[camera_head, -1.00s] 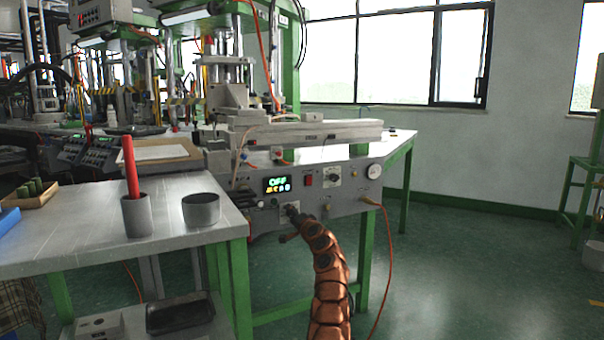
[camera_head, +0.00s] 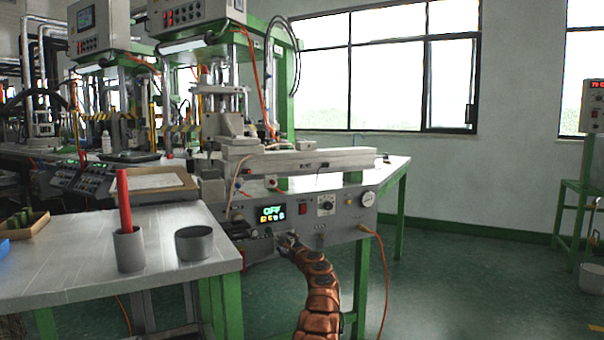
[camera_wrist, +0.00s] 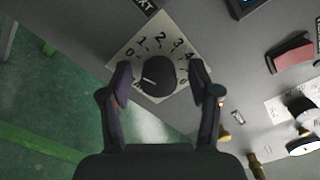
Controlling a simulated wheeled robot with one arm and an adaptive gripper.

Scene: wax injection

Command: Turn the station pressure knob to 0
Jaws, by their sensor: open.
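The station pressure knob (camera_wrist: 158,75) is round and black with a white line on its lower left part. In the head view my gripper (camera_head: 289,240) is at the front of the station panel (camera_head: 340,224) and hides the knob.
The panel also carries a lit display (camera_head: 272,214) reading OFF, a red switch (camera_head: 303,209), another dial (camera_head: 326,205) and a round gauge (camera_head: 368,198). An orange hose (camera_head: 384,270) hangs at right. A table with a grey cup (camera_head: 128,250) and bowl (camera_head: 194,243) stands at left.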

